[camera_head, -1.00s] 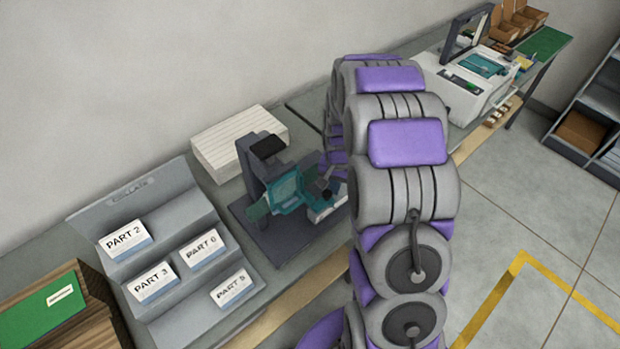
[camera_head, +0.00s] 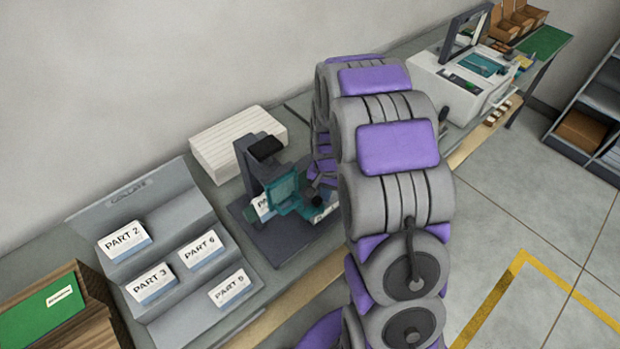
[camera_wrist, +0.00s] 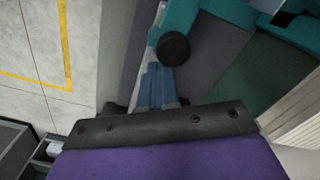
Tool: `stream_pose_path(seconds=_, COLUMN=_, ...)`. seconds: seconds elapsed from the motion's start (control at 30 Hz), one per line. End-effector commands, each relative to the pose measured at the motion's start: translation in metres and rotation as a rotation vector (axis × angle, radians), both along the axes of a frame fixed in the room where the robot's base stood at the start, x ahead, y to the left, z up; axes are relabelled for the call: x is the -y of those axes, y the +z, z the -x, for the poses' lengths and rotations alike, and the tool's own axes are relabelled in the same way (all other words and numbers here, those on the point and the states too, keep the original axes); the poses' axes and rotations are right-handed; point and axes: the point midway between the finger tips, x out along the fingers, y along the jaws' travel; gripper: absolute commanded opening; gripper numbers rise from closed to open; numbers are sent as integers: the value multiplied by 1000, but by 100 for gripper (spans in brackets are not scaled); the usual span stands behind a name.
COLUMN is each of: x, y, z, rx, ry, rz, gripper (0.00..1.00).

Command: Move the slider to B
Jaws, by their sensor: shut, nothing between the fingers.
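The teal slider carriage (camera_head: 283,190) sits on a dark stand beside an upright dark post on the bench. In the wrist view its teal parts (camera_wrist: 228,10) cross the top, with a round black knob (camera_wrist: 173,48) near the middle. No letter B is readable in either view. My gripper (camera_head: 322,180) is shut and empty, close to the right side of the teal part. I cannot tell whether it touches. My purple and black wrist fills the bottom of the wrist view, and my arm hides part of the stand's right side.
A collate rack (camera_head: 170,205) with several part cards stands left of the stand. A stack of white paper (camera_head: 205,150) lies behind it. A wooden box with a green top (camera_head: 45,318) is at far left. A white machine (camera_head: 455,82) stands farther right along the bench.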

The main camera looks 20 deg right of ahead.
Motion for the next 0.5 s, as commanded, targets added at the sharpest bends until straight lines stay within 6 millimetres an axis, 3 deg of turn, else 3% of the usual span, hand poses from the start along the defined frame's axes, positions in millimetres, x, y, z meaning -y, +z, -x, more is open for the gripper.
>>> stream_pose_path(seconds=0.17, x=-6, y=0, z=3, rx=-1, ry=2, rz=0, gripper=0)
stream_pose_path(seconds=0.5, x=0, y=1, z=0, rx=1, ry=-1, rz=1, gripper=0)
